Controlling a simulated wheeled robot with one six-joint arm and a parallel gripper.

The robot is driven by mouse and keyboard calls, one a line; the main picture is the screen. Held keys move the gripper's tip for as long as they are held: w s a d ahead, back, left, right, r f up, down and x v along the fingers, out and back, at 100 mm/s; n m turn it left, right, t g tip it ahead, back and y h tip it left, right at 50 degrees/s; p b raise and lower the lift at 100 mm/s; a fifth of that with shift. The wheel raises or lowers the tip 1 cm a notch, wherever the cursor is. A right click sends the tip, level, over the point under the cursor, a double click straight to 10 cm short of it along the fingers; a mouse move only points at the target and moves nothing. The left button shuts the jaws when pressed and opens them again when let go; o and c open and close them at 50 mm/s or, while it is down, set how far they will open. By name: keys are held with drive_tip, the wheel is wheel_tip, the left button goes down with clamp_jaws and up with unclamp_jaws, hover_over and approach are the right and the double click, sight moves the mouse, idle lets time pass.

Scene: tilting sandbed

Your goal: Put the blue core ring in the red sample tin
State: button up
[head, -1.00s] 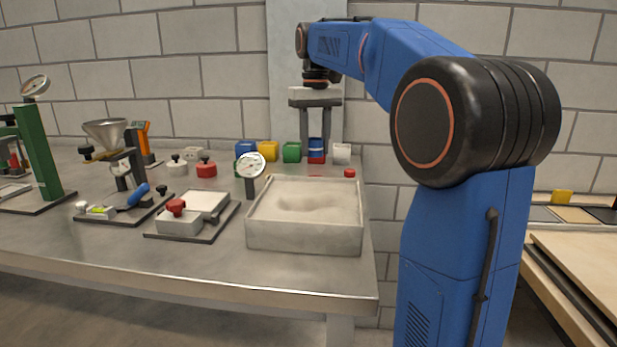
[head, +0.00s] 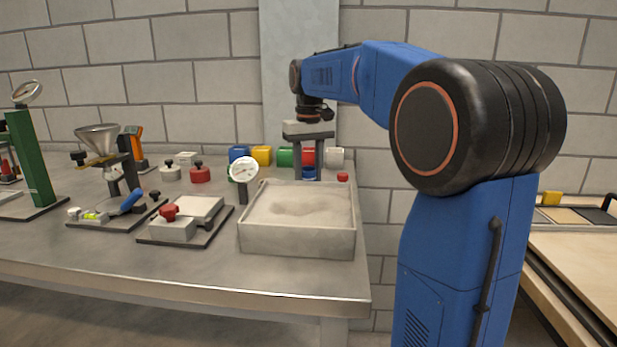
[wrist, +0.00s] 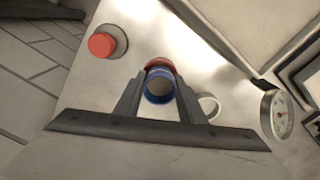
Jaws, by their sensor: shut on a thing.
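My gripper (head: 308,172) is shut on the blue core ring (head: 309,173), low over the far end of the bench. In the wrist view the ring (wrist: 158,98) shows its round opening between my two fingers. A red curved rim (wrist: 160,64), likely the red sample tin, shows against the ring's upper edge in that view. The rest of it is hidden by the ring and fingers. I cannot tell whether the ring is inside the rim or above it. In the head view another red object (head: 308,157) shows behind my fingers.
A red knob (head: 342,177) stands right of my gripper. A pale ring (wrist: 210,104) lies close to one finger. A dial gauge (head: 244,170) and the sandbed box (head: 297,242) stand nearer. Blue (head: 238,154), yellow (head: 261,155) and white (head: 335,157) containers line the back.

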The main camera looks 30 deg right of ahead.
drive_tip(key=shift+s+f, duration=0.2)
drive_tip(key=shift+f, duration=1.1)
drive_tip(key=o, duration=0.8)
drive_tip(key=r, duration=1.2)
drive_tip(key=shift+w+r, duration=0.3)
drive_tip(key=shift+r, duration=0.4)
drive_tip(key=shift+s, duration=0.1)
